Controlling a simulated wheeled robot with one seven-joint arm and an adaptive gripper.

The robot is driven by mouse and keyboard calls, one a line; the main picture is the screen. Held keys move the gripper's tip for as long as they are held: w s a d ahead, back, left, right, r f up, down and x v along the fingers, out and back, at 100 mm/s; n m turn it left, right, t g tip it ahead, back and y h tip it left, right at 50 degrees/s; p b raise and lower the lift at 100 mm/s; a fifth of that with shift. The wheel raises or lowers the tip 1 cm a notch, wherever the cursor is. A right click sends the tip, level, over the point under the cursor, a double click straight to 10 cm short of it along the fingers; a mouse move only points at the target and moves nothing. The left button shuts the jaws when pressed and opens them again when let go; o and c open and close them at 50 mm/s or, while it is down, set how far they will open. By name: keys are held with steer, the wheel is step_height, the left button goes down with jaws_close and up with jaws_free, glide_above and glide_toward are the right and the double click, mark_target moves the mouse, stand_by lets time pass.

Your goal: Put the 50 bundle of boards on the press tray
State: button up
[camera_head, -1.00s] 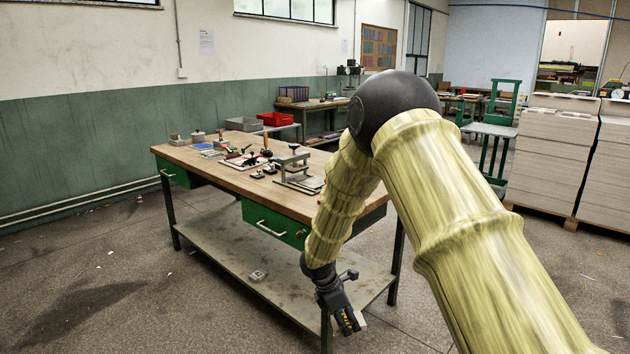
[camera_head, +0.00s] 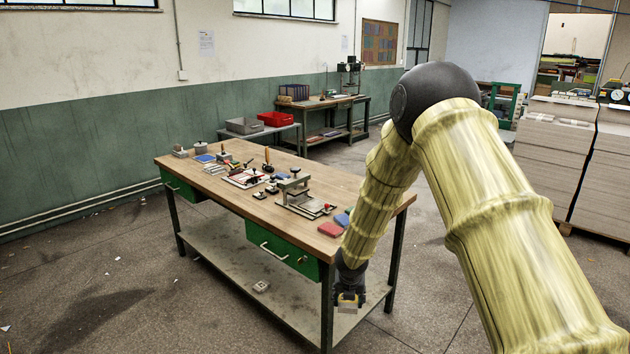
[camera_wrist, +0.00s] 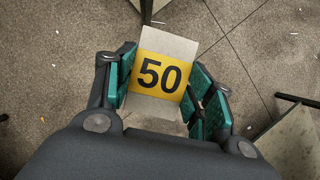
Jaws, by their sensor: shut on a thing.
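The 50 bundle of boards (camera_wrist: 161,45) is a grey-white block with a yellow band marked "50". It sits between the green pads of my gripper (camera_wrist: 163,85) in the wrist view, with floor beneath it. A small press (camera_head: 296,192) with a metal frame and a flat base stands on the right part of the tabletop. I cannot clearly make out which flat part is its tray.
The wooden workbench (camera_head: 235,207) carries a red block (camera_head: 331,229), a blue block, and several small tools. My forearm passes close to its right corner. A red bin (camera_head: 274,119) stands on a bench behind. Tall board stacks (camera_head: 553,150) stand at the right.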

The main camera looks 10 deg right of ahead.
steer(key=shift+w+r+n+y+p, duration=0.2)
steer(key=shift+r+n+y+p, duration=0.3)
steer(key=shift+r+n+p, duration=0.95)
steer(key=shift+w, duration=0.1)
steer(key=shift+w+a+r+n+y+p, duration=0.15)
steer(key=shift+r+n+y+p, duration=0.15)
steer(key=shift+r+n+p, duration=0.6)
